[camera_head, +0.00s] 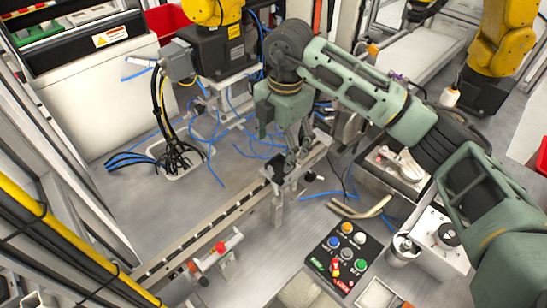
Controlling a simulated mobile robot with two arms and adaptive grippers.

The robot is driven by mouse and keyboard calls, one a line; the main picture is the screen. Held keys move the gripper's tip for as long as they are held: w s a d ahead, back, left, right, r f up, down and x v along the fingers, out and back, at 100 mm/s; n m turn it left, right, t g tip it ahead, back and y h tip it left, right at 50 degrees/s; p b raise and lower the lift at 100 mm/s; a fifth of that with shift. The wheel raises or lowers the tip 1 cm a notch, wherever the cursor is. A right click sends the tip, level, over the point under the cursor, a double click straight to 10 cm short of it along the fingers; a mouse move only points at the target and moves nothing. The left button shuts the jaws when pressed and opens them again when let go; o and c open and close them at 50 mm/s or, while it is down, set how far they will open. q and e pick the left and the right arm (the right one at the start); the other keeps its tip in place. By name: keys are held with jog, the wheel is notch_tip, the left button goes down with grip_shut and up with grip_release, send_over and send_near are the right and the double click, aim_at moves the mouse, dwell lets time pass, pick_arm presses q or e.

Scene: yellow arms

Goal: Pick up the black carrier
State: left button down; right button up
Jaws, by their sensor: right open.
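A small black block-like piece, which looks like the black carrier (275,173), sits at the narrow rail track near the middle of the view. My right gripper (298,151) comes down from above on the green arm. Its fingers are open, just above and slightly right of the black piece. I cannot tell whether they touch it, and the fingers and the track fittings partly hide the area between them. My left gripper is not in view.
The track (213,222) runs diagonally across the metal table. A black button panel (342,258) stands at the front right, with a metal cup (403,248) beside it. Loose blue tubes and black cables (178,157) lie behind. Yellow robots (505,40) stand at the back.

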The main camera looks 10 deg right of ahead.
aim_at(280, 168)
jog(key=f, duration=0.1)
jog(key=d+f+p, duration=0.1)
jog(key=shift+w+d+f+h, duration=0.1)
jog(key=shift+d+f+h, duration=0.15)
jog(key=shift+f+h, duration=0.05)
jog(key=shift+f, duration=0.35)
jog(key=f+p, duration=0.1)
jog(key=f, duration=0.1)
jog(key=a+f+p, duration=0.1)
jog(key=f+p, duration=0.1)
jog(key=shift+w+f, duration=0.1)
jog(key=shift+f, duration=0.45)
jog(key=shift+d, duration=0.1)
jog(key=shift+c, duration=0.6)
jog(key=c, duration=1.3)
jog(key=shift+r, duration=0.1)
jog(key=shift+c, duration=0.5)
